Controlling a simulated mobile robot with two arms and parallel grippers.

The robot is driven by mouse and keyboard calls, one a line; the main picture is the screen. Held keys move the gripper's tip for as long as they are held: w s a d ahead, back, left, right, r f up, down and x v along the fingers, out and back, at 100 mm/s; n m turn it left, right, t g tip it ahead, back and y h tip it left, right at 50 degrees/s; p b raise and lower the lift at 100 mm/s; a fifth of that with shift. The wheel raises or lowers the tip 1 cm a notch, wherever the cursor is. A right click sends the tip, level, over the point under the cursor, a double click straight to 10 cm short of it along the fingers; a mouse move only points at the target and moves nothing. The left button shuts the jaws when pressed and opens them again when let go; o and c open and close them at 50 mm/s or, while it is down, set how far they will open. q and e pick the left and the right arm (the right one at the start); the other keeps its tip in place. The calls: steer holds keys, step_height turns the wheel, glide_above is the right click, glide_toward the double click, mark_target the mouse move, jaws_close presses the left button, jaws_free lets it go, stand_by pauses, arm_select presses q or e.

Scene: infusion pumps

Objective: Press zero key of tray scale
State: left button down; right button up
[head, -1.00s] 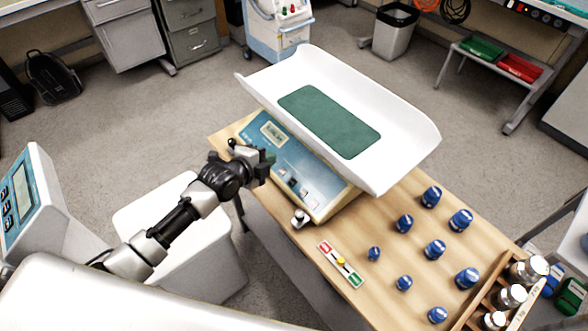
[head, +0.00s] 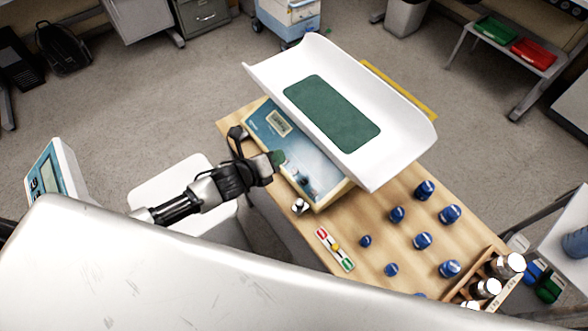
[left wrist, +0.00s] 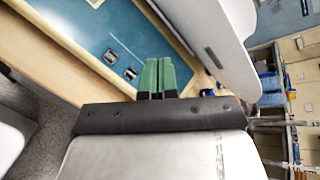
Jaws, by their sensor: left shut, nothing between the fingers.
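The tray scale stands on a wooden table, with a white curved tray (head: 405,125) and a green mat (head: 332,112) on top. Its blue front panel (head: 262,128) has a small display (head: 279,123) and keys, partly hidden by my arm in the head view. In the left wrist view the panel (left wrist: 95,25) shows two dark square keys (left wrist: 120,65); their labels are too small to read. My left gripper (head: 278,158) is shut and empty, at the panel's near side. Its green fingertips (left wrist: 158,75) are together beside the keys; I cannot tell whether they touch the panel. My right gripper is not in view.
Several blue-capped weights or bottles (head: 422,240) stand on the table to the right. A small red, yellow and green strip (head: 335,248) lies near the front edge. A wooden rack (head: 475,290) holds white-topped bottles. A white bin-like box (head: 175,185) stands left of the table.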

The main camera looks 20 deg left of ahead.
mark_target(294, 171)
arm_select(q)
steer(key=shift+w+d+f+b, duration=0.35)
steer(key=shift+w+f+b, duration=0.1)
steer(key=shift+f+b, duration=0.9)
steer(key=shift+w+d+f+b, duration=0.35)
steer(key=shift+w+f+b, duration=0.1)
steer(key=shift+f+b, duration=0.9)
steer(key=shift+w+d+f+b, duration=0.35)
steer(key=shift+w+f+b, duration=0.1)
steer(key=shift+f+b, duration=0.9)
steer(key=shift+f, duration=0.1)
steer(key=shift+w+d+f, duration=0.1)
steer(key=shift+w+f, duration=0.05)
steer(key=shift+f, duration=0.1)
steer(key=shift+d+f+b, duration=0.1)
steer(key=shift+f+b, duration=0.25)
steer(key=shift+b, duration=0.15)
steer(key=shift+r, duration=0.1)
steer(key=shift+s+a+r+p, duration=0.2)
steer(key=shift+r+p, duration=0.45)
steer(key=shift+p, duration=0.15)
